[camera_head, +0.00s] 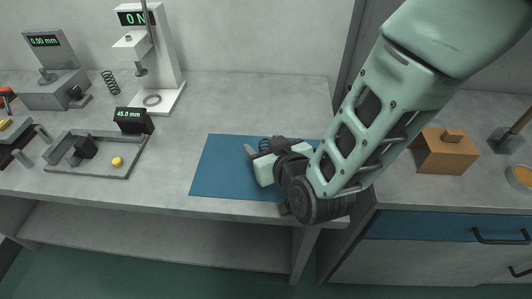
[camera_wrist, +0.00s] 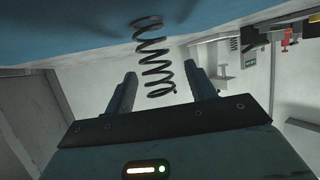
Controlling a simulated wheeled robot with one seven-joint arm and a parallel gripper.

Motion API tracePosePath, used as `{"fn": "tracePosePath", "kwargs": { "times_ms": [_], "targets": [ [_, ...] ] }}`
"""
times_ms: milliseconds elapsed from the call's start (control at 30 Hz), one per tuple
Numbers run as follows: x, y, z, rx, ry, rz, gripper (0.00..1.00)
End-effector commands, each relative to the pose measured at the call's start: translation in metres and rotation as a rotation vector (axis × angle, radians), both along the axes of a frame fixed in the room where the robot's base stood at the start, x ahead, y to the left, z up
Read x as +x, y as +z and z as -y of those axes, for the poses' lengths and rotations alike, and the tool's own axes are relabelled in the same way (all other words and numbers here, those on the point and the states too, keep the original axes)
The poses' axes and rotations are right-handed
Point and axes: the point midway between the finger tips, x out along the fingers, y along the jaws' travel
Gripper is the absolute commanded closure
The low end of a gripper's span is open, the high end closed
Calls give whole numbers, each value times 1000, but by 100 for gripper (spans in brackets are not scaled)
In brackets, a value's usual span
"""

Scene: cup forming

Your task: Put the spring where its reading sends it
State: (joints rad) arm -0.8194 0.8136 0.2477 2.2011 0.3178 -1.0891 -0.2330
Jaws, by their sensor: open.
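A dark coil spring (camera_wrist: 153,62) shows in the wrist view, one end against the blue mat (camera_wrist: 85,30) and the coils reaching between my fingers. My gripper (camera_wrist: 160,76) is open, with a gap on both sides of the spring. In the head view my gripper (camera_head: 257,148) is low over the blue mat (camera_head: 215,172), and the spring there is mostly hidden by it. Another dark spring (camera_head: 110,82) stands at the back left. The force tester (camera_head: 163,60) reads "0 N", with the sign before it unclear. The length gauge (camera_head: 134,121) reads 45.0 mm.
A grey gauge stand (camera_head: 55,90) reading 0.00 mm is at the far left. A brown box (camera_head: 444,153) and a round orange dish (camera_head: 520,177) are on the right. The bench between tester and mat is clear.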

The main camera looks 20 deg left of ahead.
Motion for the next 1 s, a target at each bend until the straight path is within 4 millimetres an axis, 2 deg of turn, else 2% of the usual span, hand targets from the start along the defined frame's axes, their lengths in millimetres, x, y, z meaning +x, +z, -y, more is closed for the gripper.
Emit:
{"fn": "tracePosePath", "kwargs": {
  "times_ms": [33,167,267,500,667,767,1000],
  "targets": [
    [0,0,0,0,0,0,53],
    [0,0,0,0,0,0,89],
    [0,0,0,1,0,1,96],
    [0,2,0,1,0,1,96],
    [0,13,0,3,-1,3,96],
    [0,27,0,5,-2,3,96],
    [0,73,0,5,-1,4,96]
  ]
}}
